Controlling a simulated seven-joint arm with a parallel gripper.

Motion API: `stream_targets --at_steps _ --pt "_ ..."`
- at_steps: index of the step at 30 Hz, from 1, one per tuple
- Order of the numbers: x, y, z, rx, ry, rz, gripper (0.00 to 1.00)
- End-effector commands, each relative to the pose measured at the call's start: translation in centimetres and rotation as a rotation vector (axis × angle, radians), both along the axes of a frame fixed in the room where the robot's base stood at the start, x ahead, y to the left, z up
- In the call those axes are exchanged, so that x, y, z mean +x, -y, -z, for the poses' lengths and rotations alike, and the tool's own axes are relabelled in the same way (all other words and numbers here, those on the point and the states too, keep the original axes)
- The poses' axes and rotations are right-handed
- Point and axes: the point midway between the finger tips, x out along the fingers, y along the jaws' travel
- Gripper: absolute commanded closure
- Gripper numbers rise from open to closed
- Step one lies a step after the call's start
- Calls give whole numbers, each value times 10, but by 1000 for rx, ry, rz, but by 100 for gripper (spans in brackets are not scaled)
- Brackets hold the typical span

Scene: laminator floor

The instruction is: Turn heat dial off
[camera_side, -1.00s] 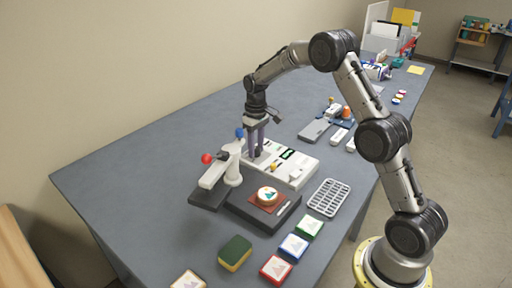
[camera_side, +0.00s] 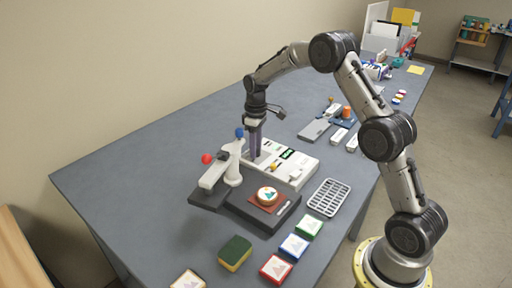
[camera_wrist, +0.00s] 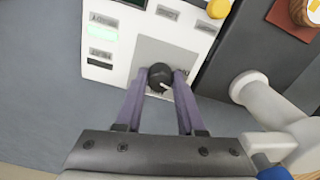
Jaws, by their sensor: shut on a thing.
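The heat dial (camera_wrist: 160,76) is a round black knob with a short white mark, on a grey plate of the white control panel (camera_wrist: 118,75). In the wrist view the mark points toward the lower right. My gripper (camera_wrist: 158,79) points down and its two purple fingers are shut on the dial from both sides. The side view shows my gripper (camera_side: 254,158) at the panel's left end, and the fingers hide the dial there. The white panel (camera_side: 309,165) lies flat on the bench. Its small lettering is too blurred to read.
The white press arm with a red ball (camera_side: 207,158) and a blue ball (camera_side: 239,132) stands close beside my gripper. A yellow knob (camera_wrist: 219,8) is on the panel. The bench left of the press is clear.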

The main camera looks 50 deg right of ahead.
Motion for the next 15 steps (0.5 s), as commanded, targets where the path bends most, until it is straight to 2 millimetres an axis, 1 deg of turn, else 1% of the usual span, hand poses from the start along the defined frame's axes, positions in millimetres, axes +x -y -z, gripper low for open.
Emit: stream_targets --at_steps 6,15 --pt "0 0 -1 -1 1 -196 100" --pt "1 0 -2 -1 3 -422 100"
